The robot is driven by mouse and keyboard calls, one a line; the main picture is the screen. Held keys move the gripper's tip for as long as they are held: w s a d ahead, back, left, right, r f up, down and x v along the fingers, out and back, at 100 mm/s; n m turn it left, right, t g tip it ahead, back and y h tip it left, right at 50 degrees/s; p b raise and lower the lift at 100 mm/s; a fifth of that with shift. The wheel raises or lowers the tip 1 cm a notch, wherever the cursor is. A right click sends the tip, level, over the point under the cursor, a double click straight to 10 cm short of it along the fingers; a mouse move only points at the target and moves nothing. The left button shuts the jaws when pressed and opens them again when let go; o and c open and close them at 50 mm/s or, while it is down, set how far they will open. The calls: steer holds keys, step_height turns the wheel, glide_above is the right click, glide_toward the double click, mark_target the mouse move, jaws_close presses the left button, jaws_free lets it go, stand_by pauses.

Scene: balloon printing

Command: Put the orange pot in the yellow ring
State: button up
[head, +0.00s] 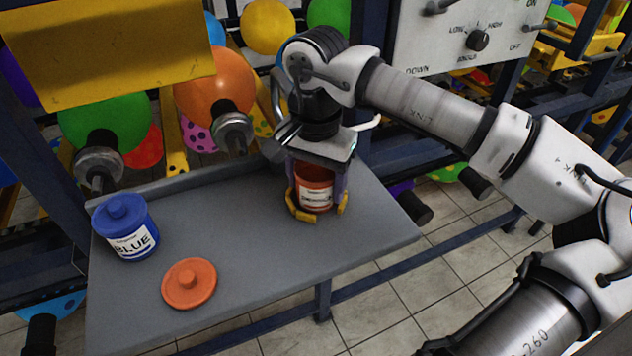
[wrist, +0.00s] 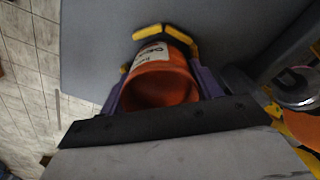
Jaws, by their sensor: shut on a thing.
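The orange pot (head: 314,190) is upright and open at the top, with a white label on its front. My gripper (head: 317,182) is shut on the orange pot from above, its purple fingers on either side of it. The yellow ring (head: 303,215) shows as separate yellow segments on the table around the pot's base. In the wrist view the pot (wrist: 160,84) lies between the fingers, and the ring (wrist: 149,33) shows beyond its bottom edge. The rest of the ring is hidden. I cannot tell whether the pot's base touches the table.
The grey table (head: 250,275) holds a blue pot (head: 126,228) with its lid on at the left, and a loose orange lid (head: 189,283) near the front. Machinery with balloons stands behind the table. The table's middle is clear.

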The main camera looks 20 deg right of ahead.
steer(key=shift+f, duration=0.1)
steer(key=o, duration=1.1)
step_height(320, 180, up, 12)
steer(key=shift+r+b, duration=0.2)
steer(key=shift+b, duration=0.45)
